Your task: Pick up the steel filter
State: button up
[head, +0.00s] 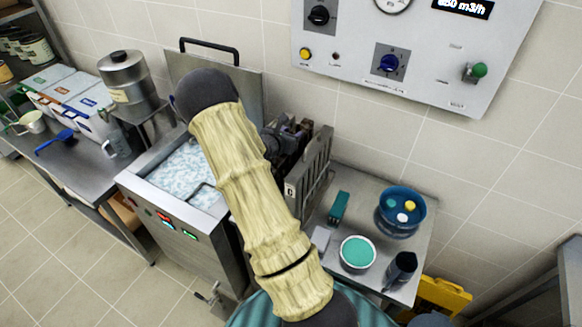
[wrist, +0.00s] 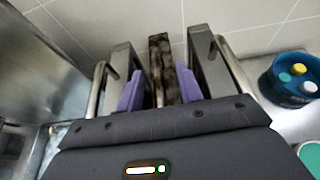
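A slatted steel filter (head: 316,172) stands upright beside the vat in the head view, at the back left of the steel side table. My gripper (head: 285,135) is at its upper left, partly hidden by my arm. In the wrist view my gripper (wrist: 160,90) is open, with a purple pad on each side of a narrow, brown-stained upright piece (wrist: 160,55). This piece looks like a soiled filter seen edge-on; I cannot tell for sure. Small gaps seem to show between it and the pads. Its lower part is hidden by my gripper body.
The vat (head: 160,205) of foamy liquid, with a raised lid (head: 240,90), is left of my arm. The side table (head: 335,285) holds a blue tub (head: 388,222), a teal-filled bowl (head: 357,252), a green-handled brush (head: 339,207) and a dark cup (head: 401,270). A tiled wall is close behind.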

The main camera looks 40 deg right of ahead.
dwell(0.3)
grip_shut()
jog(key=shift+w+a, duration=0.1)
dwell(0.4)
dwell(0.7)
jog(key=shift+r, duration=0.1)
